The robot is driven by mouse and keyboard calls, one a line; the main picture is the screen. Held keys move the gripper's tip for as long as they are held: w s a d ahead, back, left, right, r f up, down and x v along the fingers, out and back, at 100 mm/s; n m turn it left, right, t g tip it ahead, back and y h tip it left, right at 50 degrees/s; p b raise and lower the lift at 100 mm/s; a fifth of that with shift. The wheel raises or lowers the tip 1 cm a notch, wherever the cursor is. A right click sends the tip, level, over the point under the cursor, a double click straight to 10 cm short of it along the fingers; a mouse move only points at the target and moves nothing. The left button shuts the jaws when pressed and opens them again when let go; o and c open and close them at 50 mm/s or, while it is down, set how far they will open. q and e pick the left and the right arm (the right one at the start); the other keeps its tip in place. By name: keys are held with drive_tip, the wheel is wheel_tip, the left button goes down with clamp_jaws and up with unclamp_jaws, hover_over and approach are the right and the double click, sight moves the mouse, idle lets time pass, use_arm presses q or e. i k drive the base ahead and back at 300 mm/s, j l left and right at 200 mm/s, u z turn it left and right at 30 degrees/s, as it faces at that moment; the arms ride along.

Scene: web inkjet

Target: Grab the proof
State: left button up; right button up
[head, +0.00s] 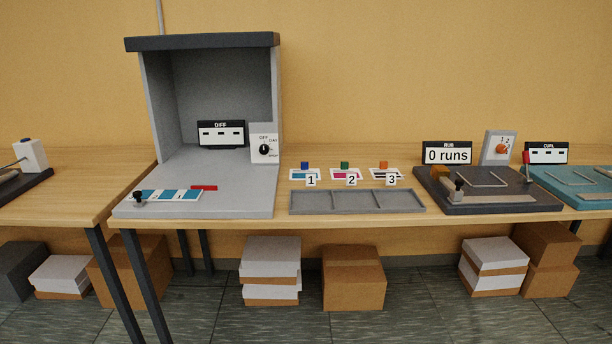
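No thing in view is labelled as the proof. A blue and white printed strip (167,195) lies flat on the grey floor of a viewing booth (238,199), near its front left, with a small dark knob (139,197) at its left end. A red piece (204,188) lies just behind its right end. Three small printed cards lie on the table behind number tags 1 (311,180), 2 (351,180) and 3 (391,180). Neither of my grippers is in view.
A grey three-compartment tray (357,212) sits empty at the table's front edge. A DIFF display (221,133) and a dial box (265,143) stand in the booth. A dark RUB station (488,203) and a teal CURL station (575,197) are at right. Boxes (353,278) stand below.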

sight(295, 174)
drive_tip(key=i+l+u, duration=0.2)
drive_tip(key=l, duration=0.2)
drive_tip(key=i+l+u, duration=0.2)
drive_tip(key=l, duration=0.25)
drive_tip(key=l+u, duration=0.2)
drive_tip(key=l, duration=0.2)
